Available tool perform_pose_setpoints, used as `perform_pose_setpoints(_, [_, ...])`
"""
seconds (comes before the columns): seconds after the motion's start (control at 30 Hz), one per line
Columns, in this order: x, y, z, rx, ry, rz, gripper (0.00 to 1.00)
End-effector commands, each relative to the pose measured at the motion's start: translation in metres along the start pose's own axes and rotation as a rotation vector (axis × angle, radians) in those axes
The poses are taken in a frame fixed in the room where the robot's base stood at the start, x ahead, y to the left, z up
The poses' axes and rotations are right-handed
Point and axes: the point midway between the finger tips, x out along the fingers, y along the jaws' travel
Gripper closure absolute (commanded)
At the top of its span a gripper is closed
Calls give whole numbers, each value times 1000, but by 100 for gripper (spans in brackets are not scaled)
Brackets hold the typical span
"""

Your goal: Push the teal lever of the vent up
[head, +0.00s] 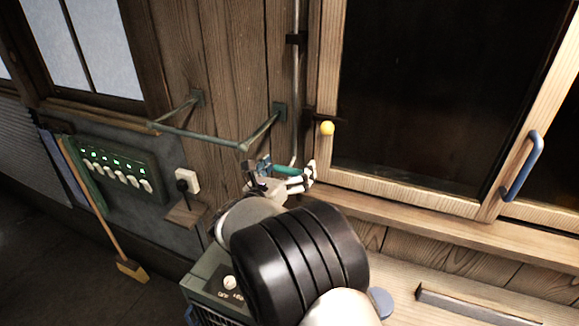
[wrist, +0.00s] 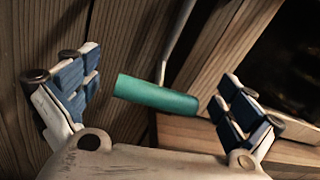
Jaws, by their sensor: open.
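The teal lever (wrist: 155,94) is a short rounded bar at the lower end of a thin grey rod (wrist: 178,45). In the wrist view it lies between the two open fingers of my gripper (wrist: 160,100), slightly tilted, with a gap on its left; its right end is close to the right finger. In the head view the lever (head: 287,170) shows beside my gripper (head: 283,178), low on the wall left of the window. My arm hides part of the area below it. I cannot tell whether any finger touches the lever.
A green rail (head: 200,135) juts from the wooden wall just above and left of my gripper. A blue handle (head: 521,166) is on the window at right. A switch panel (head: 118,170) and a broom (head: 132,270) are at left.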

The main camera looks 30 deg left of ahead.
Motion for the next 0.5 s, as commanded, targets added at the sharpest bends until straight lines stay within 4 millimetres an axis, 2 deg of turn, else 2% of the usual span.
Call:
perform_pose_setpoints(0.17, [-12, 1, 0, 0, 1, 2, 0])
perform_pose_setpoints(0.5, [-82, 1, 0, -1, 0, 4, 0])
